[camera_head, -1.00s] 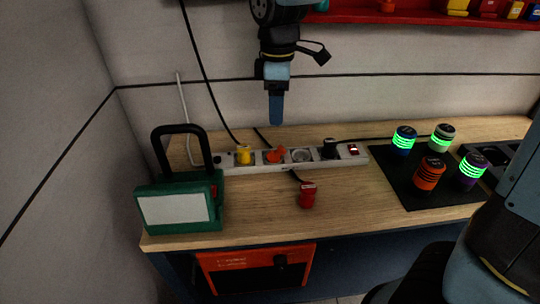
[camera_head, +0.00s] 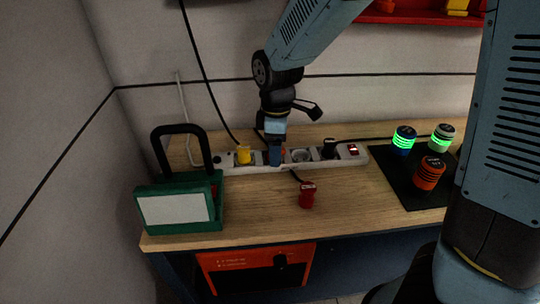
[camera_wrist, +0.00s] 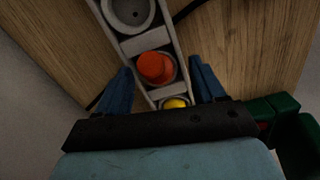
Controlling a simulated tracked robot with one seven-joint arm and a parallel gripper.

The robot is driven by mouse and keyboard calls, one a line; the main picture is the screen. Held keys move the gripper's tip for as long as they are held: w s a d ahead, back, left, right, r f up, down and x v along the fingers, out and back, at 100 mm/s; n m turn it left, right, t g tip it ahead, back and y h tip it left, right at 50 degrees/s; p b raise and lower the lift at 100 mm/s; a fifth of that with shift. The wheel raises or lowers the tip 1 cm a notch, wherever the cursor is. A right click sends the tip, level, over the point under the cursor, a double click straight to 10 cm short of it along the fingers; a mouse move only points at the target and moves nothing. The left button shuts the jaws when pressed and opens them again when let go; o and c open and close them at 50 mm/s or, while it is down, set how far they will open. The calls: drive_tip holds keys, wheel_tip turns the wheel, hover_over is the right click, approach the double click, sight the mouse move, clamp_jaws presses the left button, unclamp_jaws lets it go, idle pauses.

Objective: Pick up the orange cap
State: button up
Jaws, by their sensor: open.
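The orange cap (camera_wrist: 156,67) sits in a socket of the white power strip (camera_head: 217,170). In the wrist view it lies ahead of and between my two blue fingers, which stand apart on either side. In the head view my gripper (camera_head: 275,155) is down at the strip and hides most of the cap; only a sliver shows beside the finger. My gripper (camera_wrist: 158,86) is open, with nothing held between the fingers. I cannot tell whether a finger touches the cap.
A yellow plug (camera_head: 243,154) is to the left on the strip, a black plug (camera_head: 329,149) to the right. A red plug (camera_head: 307,195) lies in front. A green lamp (camera_head: 180,205) stands left; several striped cylinders stand on a dark mat (camera_head: 386,172) at right.

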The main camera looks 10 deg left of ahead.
drive_tip(key=shift+f, duration=0.4)
drive_tip(key=c, duration=1.2)
